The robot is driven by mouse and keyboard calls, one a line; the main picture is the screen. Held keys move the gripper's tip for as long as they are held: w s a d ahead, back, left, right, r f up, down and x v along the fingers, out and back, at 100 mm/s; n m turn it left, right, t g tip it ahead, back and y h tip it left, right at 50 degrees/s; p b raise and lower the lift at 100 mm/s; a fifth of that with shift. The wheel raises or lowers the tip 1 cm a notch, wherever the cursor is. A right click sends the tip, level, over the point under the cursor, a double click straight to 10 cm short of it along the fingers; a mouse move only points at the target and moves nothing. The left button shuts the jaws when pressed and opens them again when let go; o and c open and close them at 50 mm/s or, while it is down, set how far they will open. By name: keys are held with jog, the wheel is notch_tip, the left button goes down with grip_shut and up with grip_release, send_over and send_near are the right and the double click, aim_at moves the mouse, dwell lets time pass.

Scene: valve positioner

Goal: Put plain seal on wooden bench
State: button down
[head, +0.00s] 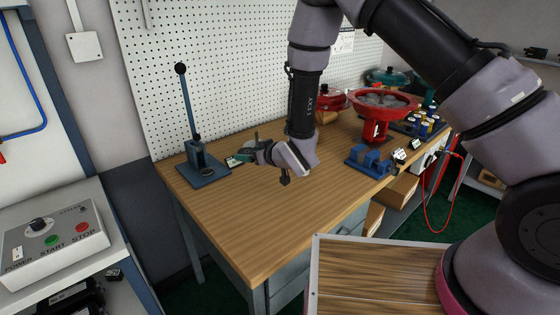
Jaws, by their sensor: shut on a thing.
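The wooden bench (245,220) runs from the left front to the back right, with a broad bare brown top. My gripper (250,150) is above the far left part of the bench top, to the right of the blue lever press. It is small in view and seen partly behind its own wrist. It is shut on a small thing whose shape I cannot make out. I cannot identify a plain seal anywhere with certainty. Whether the held thing touches the bench or is above it cannot be told.
A blue lever press (202,170) stands at the bench's left end, before a white pegboard (220,70). A red bowl-topped stand (380,102) and a blue block fixture (369,160) are at the right. A control box (55,233) is at lower left. The front bench top is clear.

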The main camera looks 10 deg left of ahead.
notch_tip(320, 180, down, 9)
jog(key=shift+f, duration=0.1)
dwell(0.3)
jog(key=shift+f, duration=0.4)
jog(key=shift+f, duration=0.15)
grip_release()
